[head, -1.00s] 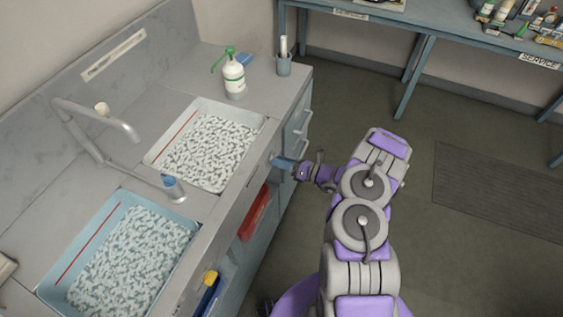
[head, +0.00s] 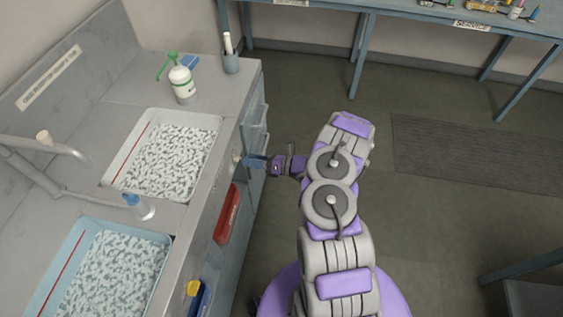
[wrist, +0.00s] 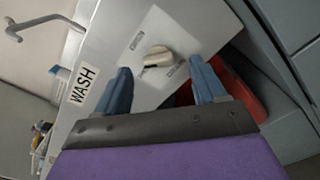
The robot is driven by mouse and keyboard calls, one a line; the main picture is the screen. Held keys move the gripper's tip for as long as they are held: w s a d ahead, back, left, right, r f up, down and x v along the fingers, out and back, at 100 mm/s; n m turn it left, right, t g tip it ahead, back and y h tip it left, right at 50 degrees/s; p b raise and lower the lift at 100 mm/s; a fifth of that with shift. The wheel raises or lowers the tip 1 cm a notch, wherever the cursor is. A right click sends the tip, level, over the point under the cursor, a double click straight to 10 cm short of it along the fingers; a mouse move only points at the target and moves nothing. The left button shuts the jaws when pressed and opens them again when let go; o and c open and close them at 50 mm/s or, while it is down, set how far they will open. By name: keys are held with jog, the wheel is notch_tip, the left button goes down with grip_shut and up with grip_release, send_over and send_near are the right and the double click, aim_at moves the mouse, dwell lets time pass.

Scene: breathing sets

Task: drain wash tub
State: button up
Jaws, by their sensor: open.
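A pale rotary knob (wrist: 158,57) sits on the counter's front panel beside a WASH label (wrist: 83,87), with small unreadable markings on either side of it. In the head view the knob (head: 237,160) is in front of the far tub (head: 126,155), which is full of foamy, pale speckled liquid. My gripper (head: 246,161) is open, its blue fingers pointing at the panel. In the wrist view my gripper (wrist: 160,66) has one finger on each side of the knob. I cannot tell whether they touch it.
A second, bluish foamy tub (head: 52,270) lies nearer, with faucets (head: 139,207) alongside. A red item (head: 228,214) sits below the panel. The floor to the right is open.

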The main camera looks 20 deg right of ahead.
jog(key=p+v, duration=0.2)
jog(key=v, duration=1.2)
jog(key=shift+d, duration=0.2)
jog(key=shift+a, duration=0.1)
